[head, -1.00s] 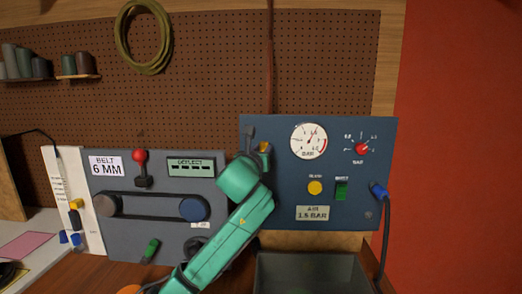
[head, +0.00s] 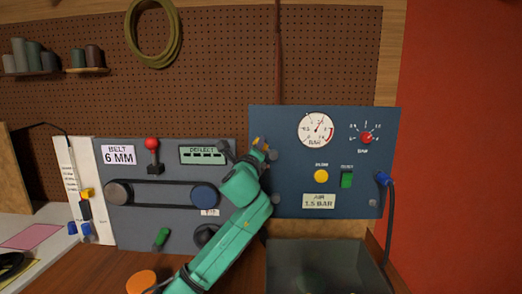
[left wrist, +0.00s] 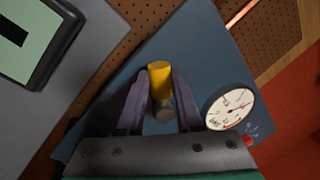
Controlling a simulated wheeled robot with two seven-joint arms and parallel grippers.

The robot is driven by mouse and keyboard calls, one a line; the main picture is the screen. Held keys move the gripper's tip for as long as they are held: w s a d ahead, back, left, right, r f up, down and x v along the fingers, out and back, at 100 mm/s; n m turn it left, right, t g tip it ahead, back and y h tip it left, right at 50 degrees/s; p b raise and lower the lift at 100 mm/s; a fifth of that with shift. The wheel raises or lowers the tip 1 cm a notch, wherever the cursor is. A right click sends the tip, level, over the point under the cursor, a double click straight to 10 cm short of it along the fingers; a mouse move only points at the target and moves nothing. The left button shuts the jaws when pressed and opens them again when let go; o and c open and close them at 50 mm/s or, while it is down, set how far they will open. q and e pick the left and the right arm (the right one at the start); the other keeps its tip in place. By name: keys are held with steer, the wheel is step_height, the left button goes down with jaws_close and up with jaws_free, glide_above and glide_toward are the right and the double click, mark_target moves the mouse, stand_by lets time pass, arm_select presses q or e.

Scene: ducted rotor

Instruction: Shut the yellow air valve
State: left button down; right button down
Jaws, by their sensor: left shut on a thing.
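The yellow air valve handle (head: 257,141) is on the left edge of the blue panel (head: 290,180). In the head view it is small and partly hidden by my left gripper (head: 263,150). In the left wrist view the yellow handle (left wrist: 160,78) sits between the two dark fingers of the gripper (left wrist: 159,92), with a round grey part just below it. The gripper is shut on the handle. How far the valve is turned is hard to tell. My right gripper is not in view.
The blue panel carries a pressure gauge (head: 315,129), a red knob (head: 366,138), a yellow button (head: 321,176) and a green switch (head: 346,179). A grey belt panel (head: 165,225) stands left of it. A grey bin (head: 315,245) is below the blue panel.

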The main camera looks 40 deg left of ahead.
arm_select(q)
steer(key=shift+s+a+f+n+g+y+b, duration=0.15)
steer(key=shift+f+n+y+b, duration=0.25)
steer(key=shift+f+n+b, duration=0.75)
steer(key=shift+s+a+f+n+g+y+b, duration=0.1)
steer(key=shift+f+n+g+y+b, duration=0.3)
steer(key=shift+n, duration=1.45)
steer(key=shift+s+a+f+n+t+y+b, duration=0.15)
steer(key=shift+f+n+y+b, duration=0.35)
steer(key=shift+n+b, duration=0.8)
steer(key=shift+w+f+n, duration=0.15)
steer(key=shift+n, duration=0.25)
steer(key=c, duration=0.6)
jaws_free()
steer(key=b+v, duration=0.1)
steer(key=v, duration=0.4)
steer(key=b+v, duration=0.1)
steer(key=v, duration=0.4)
steer(key=b+v, duration=0.1)
steer(key=v, duration=0.3)
steer(key=shift+s+d+r, duration=0.25)
steer(key=shift+s, duration=0.15)
